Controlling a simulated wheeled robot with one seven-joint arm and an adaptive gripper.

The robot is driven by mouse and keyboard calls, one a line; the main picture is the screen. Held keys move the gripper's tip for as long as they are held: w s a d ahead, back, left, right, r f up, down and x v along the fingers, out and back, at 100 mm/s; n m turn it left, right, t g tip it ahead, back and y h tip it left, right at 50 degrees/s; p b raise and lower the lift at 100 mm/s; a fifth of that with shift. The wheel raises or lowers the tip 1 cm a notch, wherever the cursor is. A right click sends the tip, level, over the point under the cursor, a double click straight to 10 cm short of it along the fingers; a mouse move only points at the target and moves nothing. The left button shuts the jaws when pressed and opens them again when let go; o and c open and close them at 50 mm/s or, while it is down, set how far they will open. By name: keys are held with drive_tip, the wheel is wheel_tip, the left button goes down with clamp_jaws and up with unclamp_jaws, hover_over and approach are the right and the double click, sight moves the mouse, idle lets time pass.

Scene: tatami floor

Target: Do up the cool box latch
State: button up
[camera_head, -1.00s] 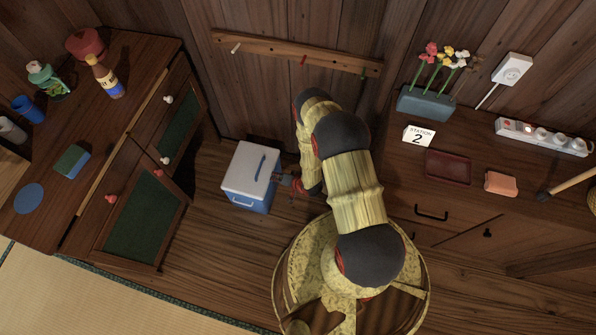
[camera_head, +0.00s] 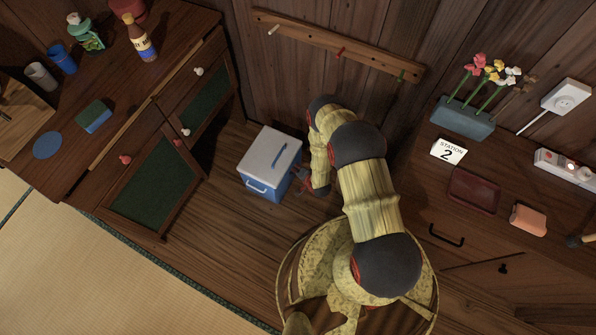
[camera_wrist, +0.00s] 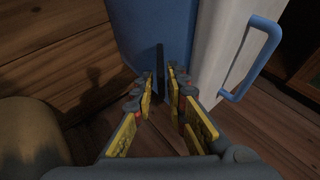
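The cool box (camera_head: 263,156) stands on the wooden floor, with a white lid, a blue carry handle (camera_head: 281,156) on top and a blue body. The lid looks shut. My gripper (camera_head: 303,178) is low at the box's right side, partly hidden by my arm. In the wrist view, the blue body (camera_wrist: 150,25) is ahead and the white lid is to the right. A thin dark strip, seemingly the latch (camera_wrist: 160,62), stands between my fingertips (camera_wrist: 160,80). The fingers are apart, with a gap on each side; contact is not clear.
A dark cabinet (camera_head: 150,185) with green door panels stands left of the box. A drawer unit (camera_head: 470,240) is to the right. A peg rail (camera_head: 335,45) is on the wall behind. Bare floor lies in front of the box.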

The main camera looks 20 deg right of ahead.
drive_tip(key=shift+w, duration=0.1)
drive_tip(key=shift+c, duration=1)
clamp_jaws()
drive_tip(key=shift+w+a+r+g, duration=0.2)
drive_tip(key=shift+r+g, duration=0.05)
drive_tip(key=shift+g, duration=0.05)
drive_tip(key=shift+g+h+p, duration=0.3)
drive_tip(key=shift+h+p, duration=0.05)
drive_tip(key=shift+h, duration=0.05)
drive_tip(key=shift+o, duration=1)
unclamp_jaws()
